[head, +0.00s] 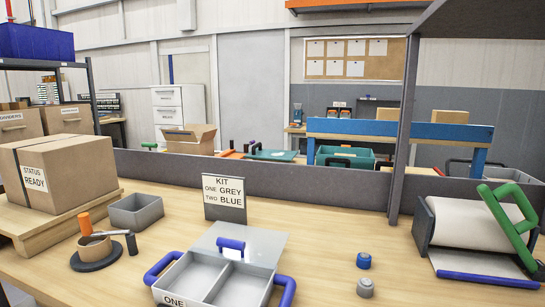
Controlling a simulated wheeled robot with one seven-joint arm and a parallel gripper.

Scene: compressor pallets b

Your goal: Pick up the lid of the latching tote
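The tote (196,283) is a grey open box with two compartments at the bottom centre of the head view. Blue looped handles or latches stand at its left (163,267) and right (287,287), and its front label is cut off by the frame edge, reading "ONE". The lid (262,243) is a flat grey panel with a blue handle (231,245) on its top. It lies at the tote's back edge; I cannot tell whether it rests on the rim or the table. Both visible compartments look empty. My gripper is not in view.
A blue knob-like part (364,260) and a grey one (365,287) stand right of the tote. A kit sign (224,198) stands behind it. A tape holder (97,250), grey bin (135,210) and carton (65,172) are left. A roll stand with a green arm (510,220) is right.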

